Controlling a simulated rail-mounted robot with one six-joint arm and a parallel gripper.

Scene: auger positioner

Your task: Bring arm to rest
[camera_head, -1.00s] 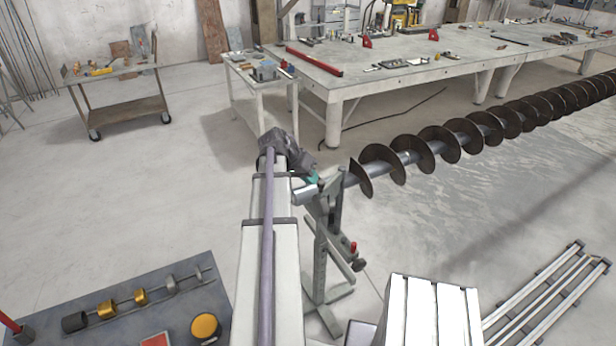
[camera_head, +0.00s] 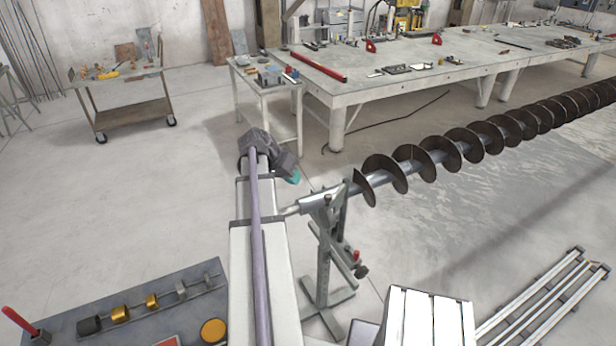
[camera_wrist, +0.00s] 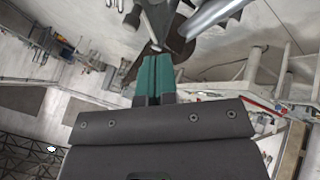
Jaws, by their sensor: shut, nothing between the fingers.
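My arm reaches forward in the head view, and my gripper (camera_head: 292,176) shows only as a small teal tip at its far end. In the wrist view my gripper (camera_wrist: 154,62) has its two teal fingers together, with nothing between them. The auger (camera_head: 440,155), a long shaft with dark spiral flights, runs from the stand toward the far right. The grey stand (camera_head: 325,250) carries the auger's near shaft end. The gripper is beyond and left of that end in the head view, apart from it. The auger's flights and shaft (camera_wrist: 212,18) show at the top of the wrist view.
A dark table (camera_head: 150,300) with several gold and grey fittings is at the lower left. A white ribbed block (camera_head: 425,318) and a rail frame (camera_head: 540,305) are at the lower right. A long workbench (camera_head: 420,75) and a cart (camera_head: 125,100) stand behind. Floor at left is clear.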

